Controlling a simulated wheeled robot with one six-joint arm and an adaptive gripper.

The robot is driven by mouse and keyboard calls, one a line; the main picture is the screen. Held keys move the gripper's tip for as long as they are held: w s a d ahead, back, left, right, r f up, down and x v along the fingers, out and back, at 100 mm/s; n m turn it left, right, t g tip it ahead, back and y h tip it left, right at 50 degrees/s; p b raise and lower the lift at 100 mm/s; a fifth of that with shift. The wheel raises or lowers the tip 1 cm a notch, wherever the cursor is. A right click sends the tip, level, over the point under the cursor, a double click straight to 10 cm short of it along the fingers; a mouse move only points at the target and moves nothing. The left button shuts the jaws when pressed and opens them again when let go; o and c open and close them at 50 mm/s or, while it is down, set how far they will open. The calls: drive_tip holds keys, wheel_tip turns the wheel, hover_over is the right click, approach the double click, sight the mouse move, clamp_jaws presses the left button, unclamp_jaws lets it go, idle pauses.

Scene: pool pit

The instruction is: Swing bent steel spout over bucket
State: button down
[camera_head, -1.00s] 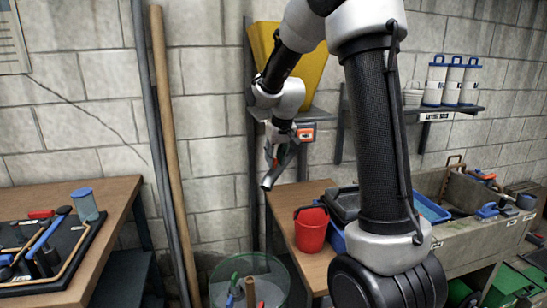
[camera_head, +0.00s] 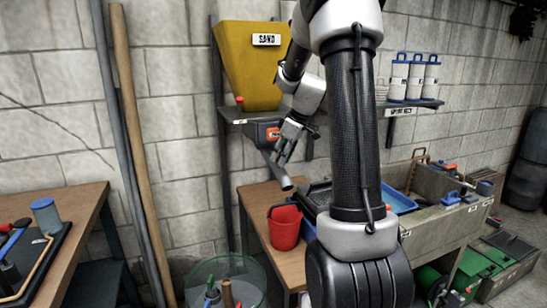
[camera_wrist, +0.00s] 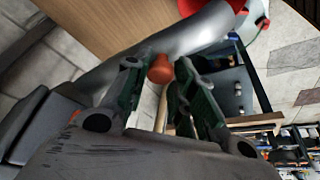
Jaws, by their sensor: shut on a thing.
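The bent steel spout (camera_head: 279,172) hangs below the yellow sand hopper (camera_head: 249,70) in the head view, its open end pointing down and right. That end appears above the red bucket (camera_head: 285,229) on the wooden bench; its exact depth over the bucket is hard to tell. My gripper (camera_head: 285,148) is at the spout. In the wrist view, my gripper's green-lined fingers (camera_wrist: 155,88) are closed about an orange knob (camera_wrist: 160,69) on the spout (camera_wrist: 195,36). The bucket (camera_wrist: 252,22) shows beyond the spout, partly cut off by the frame.
A wooden pole (camera_head: 135,140) leans on the wall at left. A glass tub (camera_head: 248,275) with tools stands below. A shelf (camera_head: 425,103) holds white canisters.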

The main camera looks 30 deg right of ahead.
drive_tip(key=shift+s+d+n, duration=0.1)
drive_tip(key=shift+d+n, duration=0.2)
drive_tip(key=shift+d, duration=0.1)
drive_tip(key=c, duration=1.2)
unclamp_jaws()
drive_tip(key=v, duration=1.2)
drive_tip(key=shift+d, duration=0.1)
